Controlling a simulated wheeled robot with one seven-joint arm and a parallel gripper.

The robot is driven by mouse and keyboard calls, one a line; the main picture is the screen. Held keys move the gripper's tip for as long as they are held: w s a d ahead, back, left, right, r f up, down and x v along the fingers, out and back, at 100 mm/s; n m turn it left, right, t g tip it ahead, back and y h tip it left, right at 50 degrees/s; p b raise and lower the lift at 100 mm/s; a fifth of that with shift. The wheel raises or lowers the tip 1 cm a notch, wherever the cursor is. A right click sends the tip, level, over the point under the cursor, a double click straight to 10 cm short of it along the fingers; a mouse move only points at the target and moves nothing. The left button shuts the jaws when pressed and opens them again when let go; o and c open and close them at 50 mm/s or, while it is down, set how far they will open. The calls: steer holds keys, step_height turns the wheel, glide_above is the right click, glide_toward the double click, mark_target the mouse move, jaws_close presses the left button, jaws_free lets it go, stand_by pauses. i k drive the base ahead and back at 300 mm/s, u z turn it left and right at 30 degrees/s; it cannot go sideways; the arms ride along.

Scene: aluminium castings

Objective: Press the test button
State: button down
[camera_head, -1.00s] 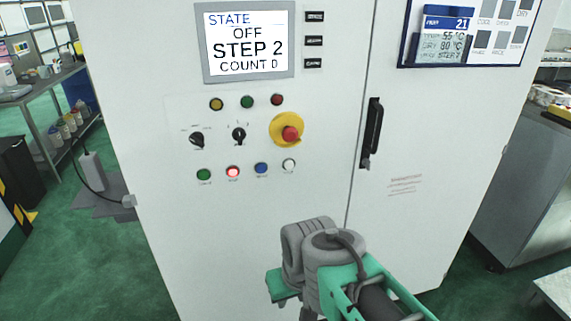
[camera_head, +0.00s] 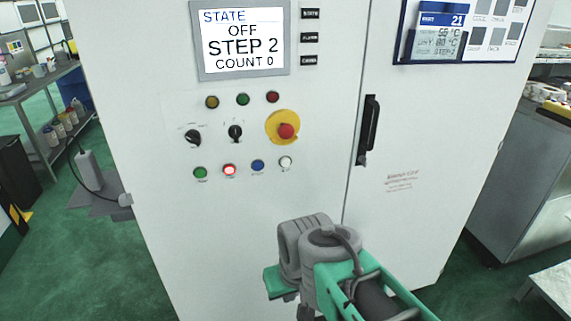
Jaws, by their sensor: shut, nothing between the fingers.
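The control cabinet's front (camera_head: 230,215) carries a lower row of push buttons: green (camera_head: 200,173), lit red (camera_head: 229,170), blue (camera_head: 258,166) and white (camera_head: 286,163). Their labels are too small to read, so I cannot tell which is the test button. The display (camera_head: 241,38) reads STATE OFF, STEP 2, COUNT 0. My arm's grey wrist joints show at the bottom centre, below and right of the button row in the picture, apart from the buttons. My gripper's fingers do not show.
Above the row are a yellow-ringed red emergency stop (camera_head: 286,131), two black rotary knobs (camera_head: 193,138) and small indicator lamps (camera_head: 243,99). A black door handle (camera_head: 368,130) stands right of them. A shelf (camera_head: 45,90) is at left, a grey bench (camera_head: 525,190) at right.

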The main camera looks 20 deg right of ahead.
mark_target(284, 162)
steer(key=z, duration=0.2)
steer(key=k, duration=0.5)
steer(key=z, duration=0.6)
steer(key=k, duration=0.85)
steer(key=u, duration=0.2)
steer(key=i, duration=0.5)
steer(key=u, duration=1.05)
steer(key=i, duration=1)
steer(key=z, duration=0.1)
